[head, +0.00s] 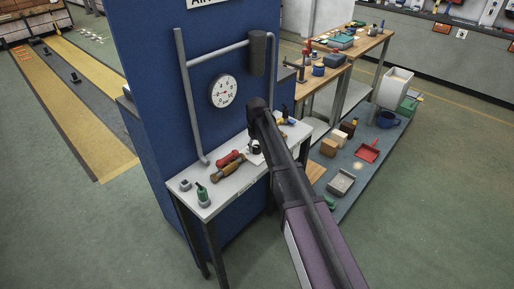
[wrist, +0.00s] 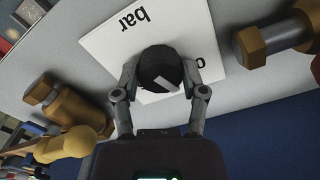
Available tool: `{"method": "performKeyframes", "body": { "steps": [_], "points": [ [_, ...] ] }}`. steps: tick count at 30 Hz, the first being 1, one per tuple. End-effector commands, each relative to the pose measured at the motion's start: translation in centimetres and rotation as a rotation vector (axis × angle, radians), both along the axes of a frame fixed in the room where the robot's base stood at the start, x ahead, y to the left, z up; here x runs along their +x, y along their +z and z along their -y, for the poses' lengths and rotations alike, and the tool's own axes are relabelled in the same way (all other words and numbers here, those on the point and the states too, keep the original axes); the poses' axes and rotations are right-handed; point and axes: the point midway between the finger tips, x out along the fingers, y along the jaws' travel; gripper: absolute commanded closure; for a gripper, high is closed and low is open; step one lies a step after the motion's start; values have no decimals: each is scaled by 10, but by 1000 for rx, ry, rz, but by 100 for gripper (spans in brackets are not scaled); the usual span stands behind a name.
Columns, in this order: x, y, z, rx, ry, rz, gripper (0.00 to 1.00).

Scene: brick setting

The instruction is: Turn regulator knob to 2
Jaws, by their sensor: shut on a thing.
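The regulator knob (wrist: 158,64) is dark and round, with a white pointer mark on its face. It stands over a white card (wrist: 106,48) printed "bar", with another mark partly hidden by a finger. My gripper (wrist: 160,78) is shut on the knob, one finger on each side. In the head view my arm hides most of the knob and the card. A round white gauge (head: 224,91) hangs on the blue panel above the bench; its exact reading is too small to tell.
Brass fittings (wrist: 265,40) lie close to the card on both sides. A grey pipe (head: 187,95) runs up the blue panel.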

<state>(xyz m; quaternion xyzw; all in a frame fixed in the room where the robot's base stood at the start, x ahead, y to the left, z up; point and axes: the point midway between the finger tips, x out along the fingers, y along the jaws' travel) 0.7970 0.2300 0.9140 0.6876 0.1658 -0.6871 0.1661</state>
Motion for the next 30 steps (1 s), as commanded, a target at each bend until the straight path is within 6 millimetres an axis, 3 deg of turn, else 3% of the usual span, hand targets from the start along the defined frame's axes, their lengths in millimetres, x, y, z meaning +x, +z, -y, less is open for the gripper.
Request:
{"method": "performKeyframes", "body": {
  "steps": [5, 6, 9, 30],
  "points": [
    [-1, 0, 0, 0, 0, -2, 93],
    [-1, 0, 0, 0, -1, -3, 33],
    [-1, 0, 0, 0, -1, -2, 11],
    [0, 0, -1, 1, -58, 0, 11]
  ]
}}
